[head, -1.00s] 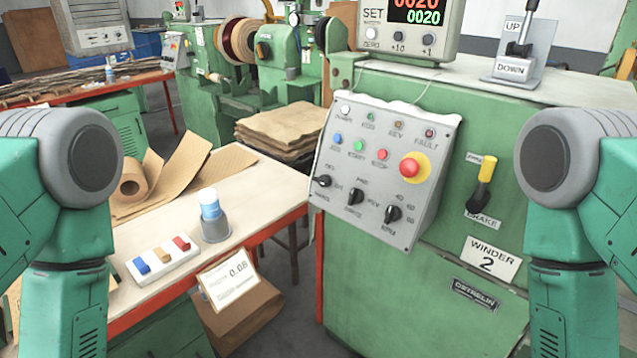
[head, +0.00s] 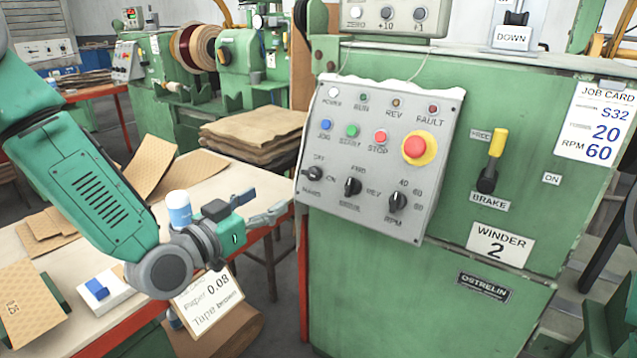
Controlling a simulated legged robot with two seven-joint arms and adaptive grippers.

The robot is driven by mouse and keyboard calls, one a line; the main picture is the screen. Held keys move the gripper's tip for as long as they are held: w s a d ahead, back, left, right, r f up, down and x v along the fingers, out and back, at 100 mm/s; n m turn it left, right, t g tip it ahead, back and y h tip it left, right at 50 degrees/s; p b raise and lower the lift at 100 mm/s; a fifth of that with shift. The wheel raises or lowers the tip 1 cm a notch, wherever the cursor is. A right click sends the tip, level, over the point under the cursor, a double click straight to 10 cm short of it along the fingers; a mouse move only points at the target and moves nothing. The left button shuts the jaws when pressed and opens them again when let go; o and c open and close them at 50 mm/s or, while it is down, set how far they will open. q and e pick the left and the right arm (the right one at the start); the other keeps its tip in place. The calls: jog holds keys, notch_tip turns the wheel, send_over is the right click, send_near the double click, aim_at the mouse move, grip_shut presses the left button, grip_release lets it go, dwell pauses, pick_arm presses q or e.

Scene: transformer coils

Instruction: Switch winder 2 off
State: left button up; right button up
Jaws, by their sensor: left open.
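Winder 2 is the green cabinet with the WINDER 2 plate (head: 497,243). Its grey control panel (head: 375,160) is tilted on the front left. At the panel's lower left is the black OFF/ON knob (head: 313,174); I cannot tell its exact position. A mode knob (head: 352,187) and an RPM knob (head: 397,201) sit to its right. A red emergency button (head: 418,147) on a yellow disc is at upper right. My left gripper (head: 277,207) is open and empty, pointing right, just left of and below the OFF/ON knob, apart from the panel. My right gripper is out of view.
A yellow-handled brake lever (head: 497,145) and a job card (head: 597,122) are on the cabinet's right. Left of the cabinet is a bench with a blue-white bottle (head: 179,208), brown sheets (head: 255,130) and a small white tray (head: 105,290). A paper tag (head: 208,300) hangs at its edge.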

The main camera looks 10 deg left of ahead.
pick_arm(q)
send_near(309, 176)
jog(key=w+d, duration=0.1)
jog(key=d, duration=0.1)
jog(key=w+b, duration=0.1)
jog(key=w, duration=0.6)
jog(key=shift+w+a, duration=0.2)
jog(key=shift+w, duration=0.15)
jog(key=shift+w+d+r, duration=0.1)
jog(key=shift+d, duration=0.35)
jog(key=shift+w+d+r, duration=0.1)
jog(key=shift+w+d, duration=0.05)
jog(key=shift+d, duration=0.3)
jog(key=shift+w+d+f, duration=0.1)
jog(key=shift+w+d, duration=0.05)
jog(key=shift+d, duration=0.25)
jog(key=shift+a, duration=0.45)
jog(key=c, duration=1.1)
jog(key=shift+a+f, duration=0.15)
jog(key=shift+a, duration=0.3)
jog(key=shift+c, duration=0.2)
jog(key=shift+d, duration=0.4)
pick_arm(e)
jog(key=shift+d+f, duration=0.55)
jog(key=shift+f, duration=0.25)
